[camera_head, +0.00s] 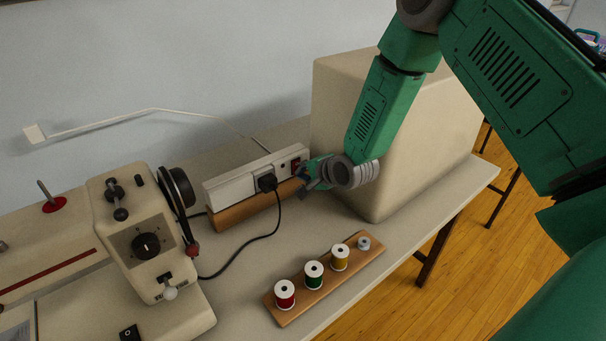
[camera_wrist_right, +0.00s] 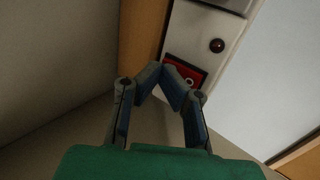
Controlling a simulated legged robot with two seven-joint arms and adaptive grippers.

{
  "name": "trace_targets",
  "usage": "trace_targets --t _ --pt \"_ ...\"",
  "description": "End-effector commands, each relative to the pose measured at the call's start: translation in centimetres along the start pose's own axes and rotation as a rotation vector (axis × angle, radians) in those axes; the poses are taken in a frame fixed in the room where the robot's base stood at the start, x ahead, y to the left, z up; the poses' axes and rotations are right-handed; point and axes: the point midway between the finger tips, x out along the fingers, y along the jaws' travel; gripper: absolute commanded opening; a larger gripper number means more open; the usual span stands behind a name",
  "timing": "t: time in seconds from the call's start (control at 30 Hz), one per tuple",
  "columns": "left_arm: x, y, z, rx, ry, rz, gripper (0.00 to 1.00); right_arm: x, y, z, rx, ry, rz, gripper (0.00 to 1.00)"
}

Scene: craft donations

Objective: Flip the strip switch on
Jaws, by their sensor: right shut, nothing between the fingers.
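A white power strip (camera_head: 245,181) is mounted on a wooden block (camera_head: 246,207) on the table, with a black plug (camera_head: 267,182) in it. Its red rocker switch (camera_head: 296,164) is at the right end. In the right wrist view the red switch (camera_wrist_right: 186,72) has a white circle mark, beside a small dark red round light (camera_wrist_right: 217,45). My right gripper (camera_head: 304,179) is shut and empty, at the strip's switch end. In the wrist view its fingertips (camera_wrist_right: 163,70) overlap the switch's edge; I cannot tell if they touch it. My left gripper is not in view.
A cream sewing machine (camera_head: 130,235) stands at the left. A large beige box-shaped cover (camera_head: 345,100) stands just right of my gripper. A wooden spool rack (camera_head: 325,285) with several thread spools is in front. A black cord (camera_head: 245,240) crosses the table.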

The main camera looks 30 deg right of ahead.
Motion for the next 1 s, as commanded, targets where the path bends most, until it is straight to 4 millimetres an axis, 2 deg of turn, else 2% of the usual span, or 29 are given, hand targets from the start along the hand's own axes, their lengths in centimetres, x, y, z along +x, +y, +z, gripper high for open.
trace_targets --t 0.13,0.47,0.8,1.0 --pt "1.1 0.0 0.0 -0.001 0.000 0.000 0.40 0.6 0.3 -0.2 0.005 -0.002 -0.041 0.00" --pt "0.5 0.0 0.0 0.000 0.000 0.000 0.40 0.3 -0.2 -0.2 0.002 -0.003 -0.042 0.00" --pt "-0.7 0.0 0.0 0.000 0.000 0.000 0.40 -0.6 -1.6 -0.1 0.002 -0.002 -0.044 0.00" --pt "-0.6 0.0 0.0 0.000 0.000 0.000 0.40 -0.5 -1.5 -0.1 0.001 -0.003 -0.043 0.00"
